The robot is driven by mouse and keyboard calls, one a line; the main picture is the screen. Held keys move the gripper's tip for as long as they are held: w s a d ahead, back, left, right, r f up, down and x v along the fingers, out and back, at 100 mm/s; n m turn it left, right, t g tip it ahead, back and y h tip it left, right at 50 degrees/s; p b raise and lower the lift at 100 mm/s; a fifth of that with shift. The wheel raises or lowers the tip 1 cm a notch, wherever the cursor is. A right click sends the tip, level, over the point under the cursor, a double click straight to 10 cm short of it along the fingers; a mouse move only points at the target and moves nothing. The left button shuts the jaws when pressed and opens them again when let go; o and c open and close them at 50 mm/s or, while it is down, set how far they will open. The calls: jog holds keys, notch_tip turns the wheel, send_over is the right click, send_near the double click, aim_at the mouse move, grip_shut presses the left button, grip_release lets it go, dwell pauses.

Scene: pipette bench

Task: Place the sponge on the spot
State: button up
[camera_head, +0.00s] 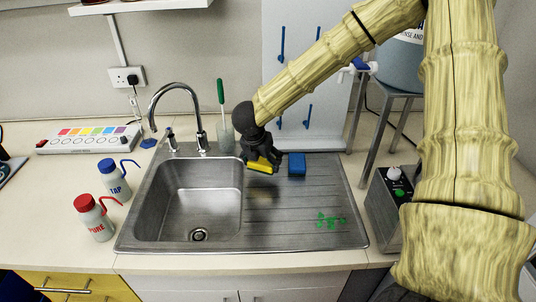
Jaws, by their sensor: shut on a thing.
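My gripper (259,157) is shut on a yellow sponge (262,165). It holds the sponge above the left part of the steel drainboard, near the back and to the right of the basin. A soft shadow lies on the drainboard below it. The jaws partly hide the sponge. The spot, a patch of green splashes (331,221), lies on the right front of the ridged drainboard (290,230). It is to the right of and nearer than my gripper, and nothing covers it.
A blue block (297,165) stands at the back of the drainboard, just right of my gripper. The sink basin (195,205) and curved tap (185,110) are to the left. A grey box with a knob (392,205) stands right of the drainboard. The drainboard's middle is clear.

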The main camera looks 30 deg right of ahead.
jog(key=w+d, duration=0.1)
jog(key=w+d+p, duration=0.1)
jog(key=w+d, duration=0.1)
jog(key=shift+w+d+f, duration=0.1)
jog(key=shift+d+f, duration=0.1)
jog(key=shift+d, duration=0.1)
jog(key=shift+w+d+p, duration=0.4)
jog(key=shift+d, duration=0.05)
jog(key=shift+f+p, duration=0.6)
jog(key=shift+f, duration=1.2)
jog(key=shift+f, duration=0.2)
jog(key=o, duration=0.8)
jog(key=shift+r, duration=0.15)
jog(key=b+v, duration=0.2)
jog(key=v, duration=1)
jog(key=shift+r, duration=0.1)
